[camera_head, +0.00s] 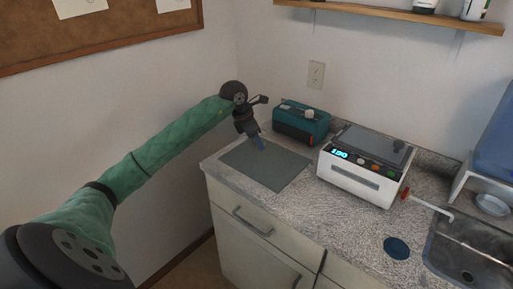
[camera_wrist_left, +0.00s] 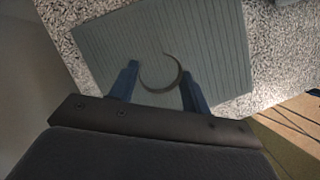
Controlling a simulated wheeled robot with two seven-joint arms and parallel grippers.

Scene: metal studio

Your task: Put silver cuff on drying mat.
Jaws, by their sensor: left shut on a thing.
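The silver cuff (camera_wrist_left: 180,74) shows in the left wrist view as a thin, dark grey open ring between the two blue fingers of my left gripper (camera_wrist_left: 160,75). The gripper is shut on it. The grey-green ribbed drying mat (camera_wrist_left: 222,40) lies below the cuff. In the head view my left gripper (camera_head: 260,144) points down over the back part of the mat (camera_head: 268,172). I cannot make out the cuff in the head view. I cannot tell whether it touches the mat. My right gripper is not in view.
A teal box-like device (camera_head: 301,123) stands behind the mat against the wall. A white machine with a lit display (camera_head: 358,181) stands to its right. A dark blue disc (camera_head: 396,248) lies near the sink (camera_head: 465,262). The mat's front part is clear.

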